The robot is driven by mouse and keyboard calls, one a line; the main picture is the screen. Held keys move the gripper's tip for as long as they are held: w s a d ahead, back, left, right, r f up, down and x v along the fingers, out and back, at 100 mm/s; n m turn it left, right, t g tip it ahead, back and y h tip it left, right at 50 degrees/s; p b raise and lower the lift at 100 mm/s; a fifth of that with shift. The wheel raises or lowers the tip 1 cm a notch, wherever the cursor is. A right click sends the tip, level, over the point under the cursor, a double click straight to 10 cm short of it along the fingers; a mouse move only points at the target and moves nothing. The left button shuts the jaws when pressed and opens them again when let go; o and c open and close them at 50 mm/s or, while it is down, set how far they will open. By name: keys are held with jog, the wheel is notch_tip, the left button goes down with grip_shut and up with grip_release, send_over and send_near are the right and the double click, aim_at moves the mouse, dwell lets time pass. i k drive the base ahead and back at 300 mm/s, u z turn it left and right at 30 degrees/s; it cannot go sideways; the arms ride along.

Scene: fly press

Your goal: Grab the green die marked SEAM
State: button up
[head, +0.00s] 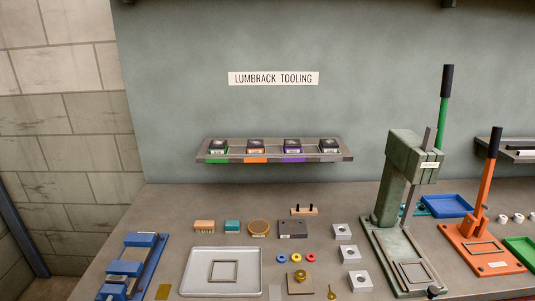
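A small wall shelf (330,158) under the "LUMBRACK TOOLING" sign holds several dark square dies in a row. The leftmost die (219,146) sits over a green strip on the shelf's front edge and has a small pale label with green, too small to read. To its right are a die by an orange strip (256,146), a die by a purple strip (292,146) and a die by a grey strip (318,145). My gripper is not in view.
The bench below holds a green fly press (395,190), an orange lever press (485,240), a metal tray (197,266), a blue fixture (125,268) and several small blocks and rings. The wall around the shelf is clear.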

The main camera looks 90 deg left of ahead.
aim_at(216, 146)
jog(key=u, duration=2.9)
